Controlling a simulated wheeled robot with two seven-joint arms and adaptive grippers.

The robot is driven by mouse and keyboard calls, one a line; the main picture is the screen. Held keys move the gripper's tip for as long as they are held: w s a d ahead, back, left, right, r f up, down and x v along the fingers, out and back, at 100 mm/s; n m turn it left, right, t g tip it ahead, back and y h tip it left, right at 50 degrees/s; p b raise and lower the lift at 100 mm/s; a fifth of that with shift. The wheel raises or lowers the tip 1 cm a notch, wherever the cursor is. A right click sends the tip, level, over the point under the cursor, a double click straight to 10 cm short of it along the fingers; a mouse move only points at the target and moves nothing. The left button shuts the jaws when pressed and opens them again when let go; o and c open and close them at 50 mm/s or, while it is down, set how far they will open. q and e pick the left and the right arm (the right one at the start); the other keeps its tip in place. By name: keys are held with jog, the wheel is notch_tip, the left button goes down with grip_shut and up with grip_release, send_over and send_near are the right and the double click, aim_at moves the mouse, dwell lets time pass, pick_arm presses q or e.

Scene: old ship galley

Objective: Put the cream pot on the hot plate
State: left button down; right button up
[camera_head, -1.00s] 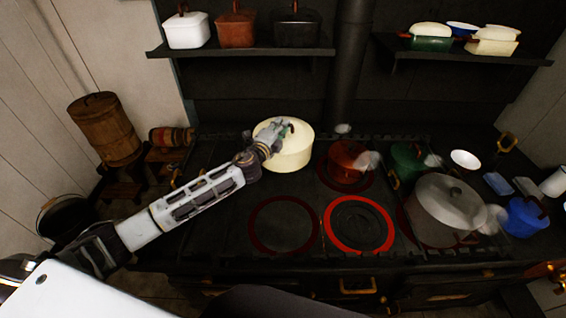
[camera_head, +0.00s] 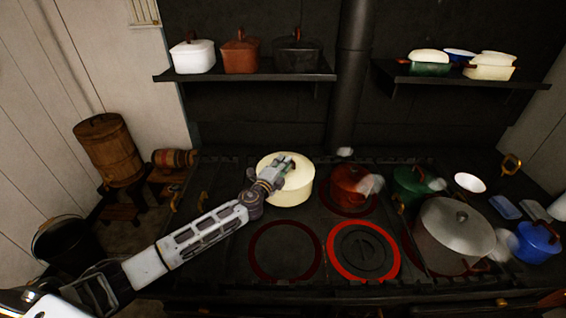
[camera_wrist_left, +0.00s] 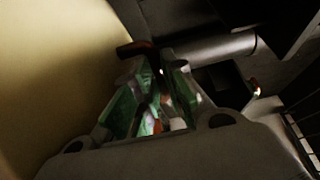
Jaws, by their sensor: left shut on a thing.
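The cream pot (camera_head: 298,190) is lidded and upright at the back left of the stove. I cannot tell whether it touches the stove top. My left gripper (camera_head: 280,170) is at its upper left side, shut on it. In the left wrist view, the pale wall of the cream pot (camera_wrist_left: 50,70) fills the left, and a brown handle end (camera_wrist_left: 135,48) shows by the fingers of my left gripper (camera_wrist_left: 155,100). The hot plate (camera_head: 363,278) is the bare one at front middle, with a bright red ring. My right gripper is not in view.
A dull-ringed bare plate (camera_head: 285,272) lies left of the hot plate. A red pot (camera_head: 350,184) stands behind it, a large grey pot (camera_head: 440,240) to its right, and a green pot (camera_head: 408,182) at the back. Several pots stand on shelves above.

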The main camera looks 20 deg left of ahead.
pick_arm(q)
jog(key=shift+r, duration=0.2)
jog(key=shift+f+b, duration=0.5)
jog(key=shift+f, duration=1.45)
jog(key=c, duration=1.8)
grip_release()
jog(key=shift+f, duration=0.2)
jog(key=o, duration=0.3)
jog(key=shift+s, duration=0.1)
